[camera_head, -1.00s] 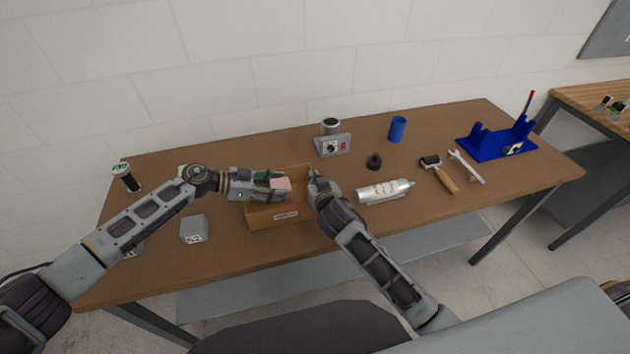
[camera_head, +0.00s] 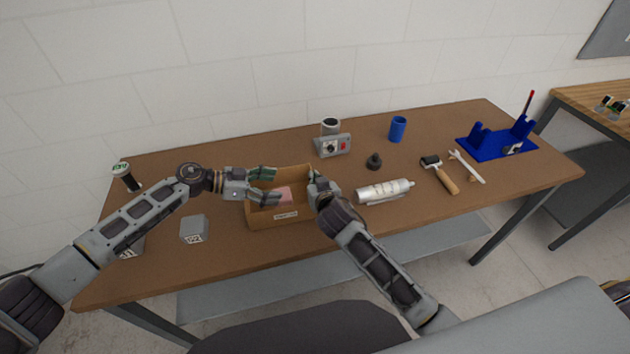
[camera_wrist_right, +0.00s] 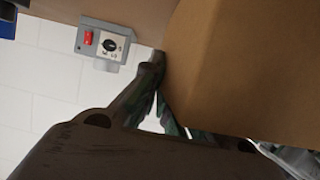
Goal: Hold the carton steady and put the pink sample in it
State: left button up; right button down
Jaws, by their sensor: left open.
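The open brown carton (camera_head: 262,217) stands on the table with a label on its front wall. The pink sample (camera_head: 286,193) is inside it, towards the right; its lower part is hidden by the front wall. My left gripper (camera_head: 275,185) is over the carton with its fingers spread, open and empty, just left of the sample. My right gripper (camera_head: 314,180) is at the carton's right wall and appears shut on it. In the right wrist view the carton (camera_wrist_right: 245,65) fills the upper right and partly hides the fingers (camera_wrist_right: 160,85).
A grey block (camera_head: 193,229) and a dark jar with a white lid (camera_head: 126,176) are at left. A grey control box (camera_head: 333,146), blue cup (camera_head: 397,129), black knob (camera_head: 374,161), silver bottle (camera_head: 384,191), roller (camera_head: 440,175), wrench (camera_head: 467,167) and blue stand (camera_head: 495,143) are to the right.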

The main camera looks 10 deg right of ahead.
pick_arm(q)
jog(key=v, duration=1)
jog(key=shift+a, duration=0.25)
jog(key=shift+r, duration=0.15)
pick_arm(e)
jog(key=c, duration=1.6)
grip_release()
jog(key=shift+o, duration=0.2)
jog(key=shift+s+r, duration=0.1)
jog(key=shift+s, duration=0.1)
jog(key=v, duration=1.1)
jog(key=shift+s+r, duration=0.2)
jog(key=shift+s, duration=0.05)
pick_arm(q)
jog(key=shift+s, duration=0.1)
pick_arm(e)
jog(key=shift+f, duration=0.1)
